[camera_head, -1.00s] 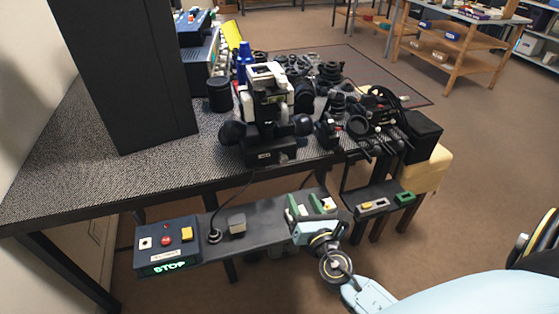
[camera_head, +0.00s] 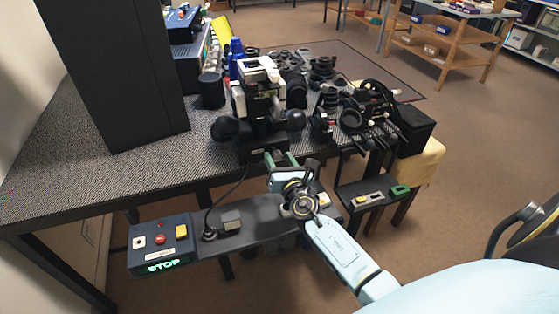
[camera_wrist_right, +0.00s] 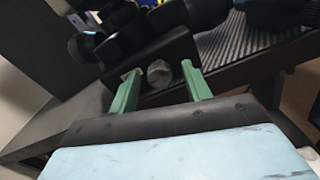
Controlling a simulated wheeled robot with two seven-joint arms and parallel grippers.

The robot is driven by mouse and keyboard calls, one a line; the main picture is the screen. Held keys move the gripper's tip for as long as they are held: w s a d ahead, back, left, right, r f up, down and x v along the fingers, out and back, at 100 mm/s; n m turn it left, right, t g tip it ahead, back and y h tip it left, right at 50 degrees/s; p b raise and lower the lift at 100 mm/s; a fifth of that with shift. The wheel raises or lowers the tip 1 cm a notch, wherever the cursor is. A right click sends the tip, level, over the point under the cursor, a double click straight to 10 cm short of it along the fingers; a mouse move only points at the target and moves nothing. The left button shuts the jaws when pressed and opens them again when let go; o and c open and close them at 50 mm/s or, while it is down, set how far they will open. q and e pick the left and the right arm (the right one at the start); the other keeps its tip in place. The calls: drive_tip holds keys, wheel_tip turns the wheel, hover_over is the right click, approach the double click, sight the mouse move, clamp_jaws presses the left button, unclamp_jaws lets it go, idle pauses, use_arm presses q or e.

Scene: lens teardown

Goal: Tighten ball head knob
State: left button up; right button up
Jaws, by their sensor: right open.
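A black-and-white device (camera_head: 262,88) on a black base stands at the front edge of the dark table, with dark rounded parts (camera_head: 226,128) at its sides. In the right wrist view a small round grey knob (camera_wrist_right: 159,73) sticks out of a black block (camera_wrist_right: 178,50); I take it for the ball head knob. My right gripper (camera_head: 280,158) is just in front of the base, its green fingers open. In the wrist view the fingers stand on either side of the knob, with a gap to each. In the head view the knob is hidden. My left gripper is not in view.
Black rings, lens parts and cables (camera_head: 352,118) crowd the table right of the device. A tall black box (camera_head: 115,75) stands at the left. Below the table edge, a shelf carries a control box (camera_head: 160,243) with a lit STOP sign. The table's front left (camera_head: 60,175) is clear.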

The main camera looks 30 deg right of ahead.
drive_tip(key=c, duration=1)
